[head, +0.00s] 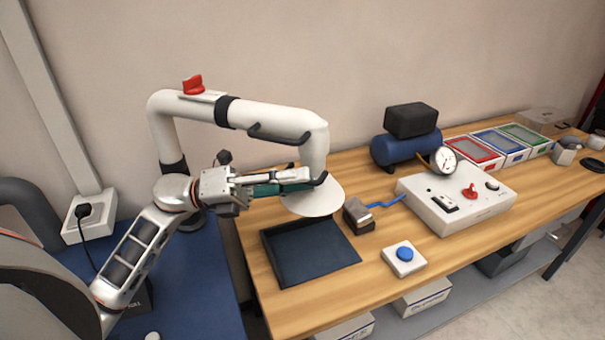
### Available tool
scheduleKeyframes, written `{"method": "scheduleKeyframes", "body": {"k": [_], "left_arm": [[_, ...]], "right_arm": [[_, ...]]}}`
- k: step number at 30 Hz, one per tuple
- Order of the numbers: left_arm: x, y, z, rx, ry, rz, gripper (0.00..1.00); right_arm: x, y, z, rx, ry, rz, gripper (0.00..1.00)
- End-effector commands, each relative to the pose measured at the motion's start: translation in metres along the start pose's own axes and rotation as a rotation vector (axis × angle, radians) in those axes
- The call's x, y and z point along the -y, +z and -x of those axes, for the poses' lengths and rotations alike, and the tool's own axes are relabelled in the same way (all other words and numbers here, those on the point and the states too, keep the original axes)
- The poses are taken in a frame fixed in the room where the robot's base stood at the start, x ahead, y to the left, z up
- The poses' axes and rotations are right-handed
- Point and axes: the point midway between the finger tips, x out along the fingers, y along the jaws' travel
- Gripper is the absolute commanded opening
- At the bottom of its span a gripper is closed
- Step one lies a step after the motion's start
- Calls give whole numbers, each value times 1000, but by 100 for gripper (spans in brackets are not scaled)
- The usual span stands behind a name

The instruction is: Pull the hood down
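The hood (315,203) is a white cone at the end of a thick white jointed pipe (270,117). It hangs low over the left end of the wooden bench, near the dark tray. My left gripper (312,179) reaches in from the left, level with the pipe's lower end just above the cone. Its tip meets a small dark curved part there, perhaps a handle. A teal strip shows along the fingers. I cannot tell whether the fingers are closed on that part. My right gripper is not in view.
A dark tray (290,262) lies below the hood. A small metal block (358,214), a blue button box (404,258) and a white control box with a gauge (456,202) stand to the right. A blue compressor (393,148) and coloured bins (472,152) stand behind.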

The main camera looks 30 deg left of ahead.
Motion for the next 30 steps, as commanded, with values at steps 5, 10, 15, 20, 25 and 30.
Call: {"method": "scheduleKeyframes", "body": {"k": [5, 10, 15, 20, 25, 30], "left_arm": [[1, 0, -11, 1, 0, 0, 25], [0, 0, -12, 1, 0, 1, 25], [0, 0, -12, 1, 0, 1, 4], [0, 0, -12, 0, 0, 0, 0], [-1, -1, -12, 0, 0, 0, 0], [-15, -9, -8, -3, 3, 0, 0]], "right_arm": [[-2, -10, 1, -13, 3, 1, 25], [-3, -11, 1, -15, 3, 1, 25], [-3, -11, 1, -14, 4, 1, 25], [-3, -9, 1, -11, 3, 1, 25], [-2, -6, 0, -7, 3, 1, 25], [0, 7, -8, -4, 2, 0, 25]]}}
